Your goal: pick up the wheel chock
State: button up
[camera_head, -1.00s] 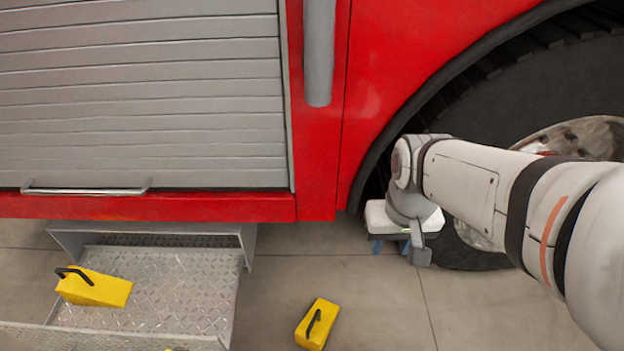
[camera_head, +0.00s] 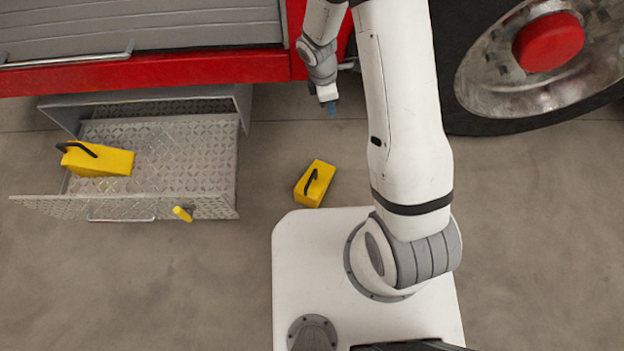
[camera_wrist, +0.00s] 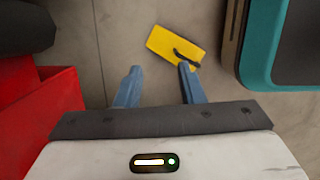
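A yellow wheel chock with a black handle (camera_head: 315,184) lies on the floor between the truck and my white base. It also shows in the wrist view (camera_wrist: 168,46), beyond my fingertips and mostly to the right of the gap between them. A second yellow chock (camera_head: 110,160) sits in the metal pull-out drawer at the left. My gripper (camera_head: 331,108) hangs above the floor near the truck's lower edge, beyond the floor chock in the head view. In the wrist view its two blue fingers (camera_wrist: 160,70) are apart with nothing between them.
The open drawer (camera_head: 185,155) of diamond plate stands left of the floor chock, with a small yellow piece (camera_head: 183,214) at its front edge. The red truck body (camera_head: 180,70) and a large wheel (camera_head: 545,60) bound the back. Floor around the chock is clear.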

jog(key=s+a+f+n, duration=0.1)
jog(key=a+f+n, duration=0.15)
jog(key=f, duration=0.45)
jog(key=s+a+f+n, duration=0.1)
jog(key=f+n, duration=0.3)
jog(key=f, duration=0.3)
jog(key=n+g, duration=0.1)
jog(key=n, duration=0.4)
send_over(313, 172)
jog(key=w, duration=0.1)
jog(key=w+a+x, duration=0.1)
jog(key=a+x, duration=0.1)
jog(key=x, duration=0.8)
jog(key=b+x, duration=0.1)
jog(key=x, duration=0.2)
jog(key=a+b+x, duration=0.1)
jog(key=b+x, duration=0.1)
jog(key=x, duration=0.1)
jog(key=b+x, duration=0.1)
jog(key=x, duration=0.2)
jog(key=shift+s+a, duration=0.2)
jog(key=shift+s, duration=0.15)
grip_shut()
